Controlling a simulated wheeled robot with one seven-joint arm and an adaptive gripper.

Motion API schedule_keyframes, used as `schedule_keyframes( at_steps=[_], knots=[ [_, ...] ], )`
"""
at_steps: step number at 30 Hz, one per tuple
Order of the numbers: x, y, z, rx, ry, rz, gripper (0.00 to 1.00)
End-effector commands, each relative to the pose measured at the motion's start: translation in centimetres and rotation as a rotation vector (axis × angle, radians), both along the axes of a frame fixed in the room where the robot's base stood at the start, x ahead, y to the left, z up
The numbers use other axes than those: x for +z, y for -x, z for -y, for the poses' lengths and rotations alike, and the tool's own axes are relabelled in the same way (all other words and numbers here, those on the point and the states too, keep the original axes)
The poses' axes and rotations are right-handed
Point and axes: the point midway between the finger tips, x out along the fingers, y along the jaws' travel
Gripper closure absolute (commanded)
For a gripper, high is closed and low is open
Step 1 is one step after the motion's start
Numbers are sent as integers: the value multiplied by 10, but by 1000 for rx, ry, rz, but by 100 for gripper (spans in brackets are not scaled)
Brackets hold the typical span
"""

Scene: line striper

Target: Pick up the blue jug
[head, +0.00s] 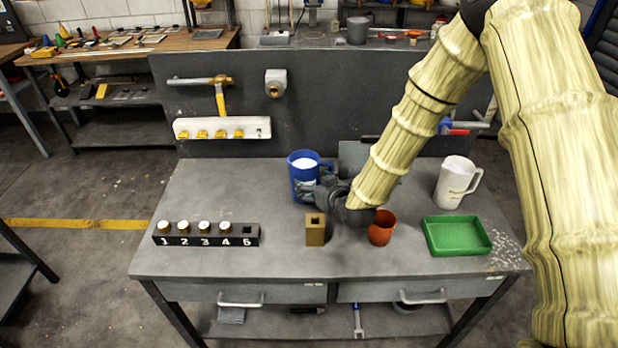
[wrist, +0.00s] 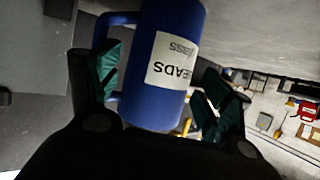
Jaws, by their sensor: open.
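The blue jug (head: 301,165) stands upright on the grey workbench, left of my arm's end, with white contents at its top and its handle on the right. In the wrist view the blue jug (wrist: 165,75) fills the middle, with a white label and its handle on the left. My gripper (head: 318,190) is in front of the jug. In the wrist view my gripper (wrist: 158,92) is open, with one finger at each side of the jug; the left finger is by the handle. Whether either finger touches the jug I cannot tell.
A brass block (head: 315,230) and an orange cup (head: 382,228) stand near my gripper. A green tray (head: 456,252) and a white jug (head: 454,183) are to the right. A black numbered rack (head: 206,240) with several pegs is on the left. A dark panel (head: 350,95) rises behind.

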Motion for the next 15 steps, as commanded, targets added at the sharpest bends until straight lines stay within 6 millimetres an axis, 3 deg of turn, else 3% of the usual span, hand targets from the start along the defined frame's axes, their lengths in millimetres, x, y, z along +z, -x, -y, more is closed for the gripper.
schedule_keyframes(
  at_steps=[7, 15],
  knots=[
    [-3, -9, -6, 2, -1, 0, 21],
    [-13, -33, -20, 2, 1, -1, 21]
  ],
)
